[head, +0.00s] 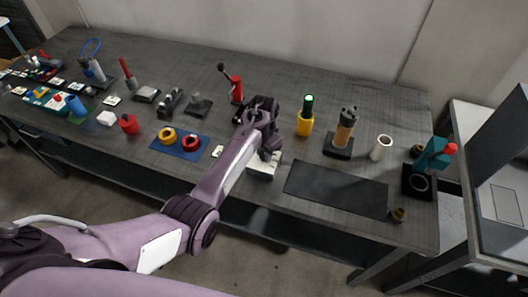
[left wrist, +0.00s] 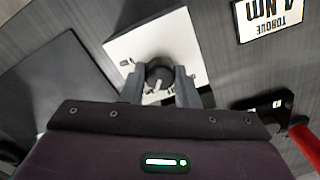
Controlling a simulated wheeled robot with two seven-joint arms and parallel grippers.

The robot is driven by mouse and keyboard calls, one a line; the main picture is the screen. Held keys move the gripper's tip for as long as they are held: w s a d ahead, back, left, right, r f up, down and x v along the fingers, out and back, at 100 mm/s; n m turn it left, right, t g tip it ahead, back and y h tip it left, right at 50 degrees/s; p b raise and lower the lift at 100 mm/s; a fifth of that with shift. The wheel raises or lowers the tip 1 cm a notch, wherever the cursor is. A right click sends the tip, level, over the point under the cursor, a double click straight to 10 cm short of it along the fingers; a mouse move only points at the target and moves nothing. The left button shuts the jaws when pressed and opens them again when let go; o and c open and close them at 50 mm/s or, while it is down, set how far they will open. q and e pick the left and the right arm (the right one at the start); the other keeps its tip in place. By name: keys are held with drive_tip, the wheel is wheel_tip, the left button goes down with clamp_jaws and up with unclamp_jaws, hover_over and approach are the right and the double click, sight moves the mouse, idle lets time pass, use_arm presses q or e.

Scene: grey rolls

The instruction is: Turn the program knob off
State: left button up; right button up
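The program knob (left wrist: 158,73) is a dark round knob with a light pointer mark, on a white square panel (left wrist: 188,45) in the left wrist view. In the head view the white box (head: 262,169) stands near the front edge of the bench, partly under my left gripper (head: 268,152). In the left wrist view the two fingers of my left gripper (left wrist: 159,88) stand on either side of the knob, very near it. I cannot tell whether they press on it. The knob is hidden in the head view. My right gripper is not in view.
A dark mat (head: 336,188) lies right of the box. A blue mat (head: 178,147) with yellow and red rings lies left. A yellow bottle (head: 305,122) and a red upright tool (head: 237,90) stand behind. A torque label (left wrist: 272,14) lies near the panel.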

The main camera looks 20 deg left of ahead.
use_arm(q)
drive_tip(key=c, duration=0.4)
drive_tip(key=n+p, duration=0.2)
drive_tip(key=n, duration=0.1)
drive_tip(key=shift+r+n, duration=0.1)
drive_tip(key=shift+n, duration=0.2)
drive_tip(key=n+p, duration=0.1)
drive_tip(key=n, duration=0.3)
drive_tip(key=shift+p, duration=0.3)
drive_tip(key=o, duration=1)
